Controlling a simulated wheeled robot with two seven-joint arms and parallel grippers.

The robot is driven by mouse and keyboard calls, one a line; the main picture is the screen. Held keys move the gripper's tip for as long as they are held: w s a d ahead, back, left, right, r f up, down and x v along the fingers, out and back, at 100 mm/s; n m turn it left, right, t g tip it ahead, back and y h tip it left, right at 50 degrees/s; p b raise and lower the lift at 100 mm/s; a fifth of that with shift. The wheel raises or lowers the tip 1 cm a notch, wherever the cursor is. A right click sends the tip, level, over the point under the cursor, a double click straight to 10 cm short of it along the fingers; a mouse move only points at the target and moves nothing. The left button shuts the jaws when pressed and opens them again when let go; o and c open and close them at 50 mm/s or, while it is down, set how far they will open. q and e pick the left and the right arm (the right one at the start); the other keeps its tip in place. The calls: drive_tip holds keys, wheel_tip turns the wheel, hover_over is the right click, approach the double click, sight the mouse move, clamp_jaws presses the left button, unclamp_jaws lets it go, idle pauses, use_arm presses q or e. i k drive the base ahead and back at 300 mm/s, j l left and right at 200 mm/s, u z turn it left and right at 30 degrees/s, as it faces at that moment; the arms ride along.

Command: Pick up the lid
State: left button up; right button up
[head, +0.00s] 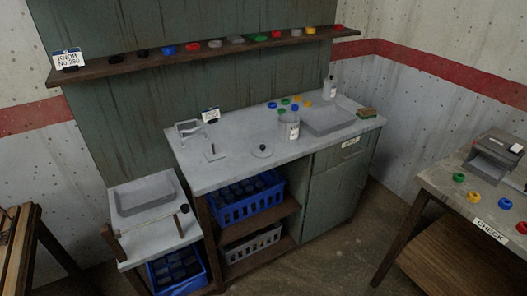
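A round, flat disc with a small dark knob, which looks like the lid (262,152), lies on the grey worktop (235,165) near its front edge. A clear jar with a white label (289,127) stands behind it to the right. To its left, apart from it, is a small plate with an upright dark post (214,153). Neither of my grippers shows in the head view.
A grey tray (329,121), bottle (330,88), sponge (367,113) and several coloured knobs are on the worktop's right and back. A small frame (189,129) stands at left. A shelf of knobs (210,55) runs above. A CHECK table (455,195) stands right.

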sight(259, 150)
drive_tip(key=i+l, duration=0.4)
drive_tip(key=l, duration=0.15)
drive_tip(key=i+l, duration=0.45)
drive_tip(key=l+z, duration=0.05)
drive_tip(key=l, duration=0.05)
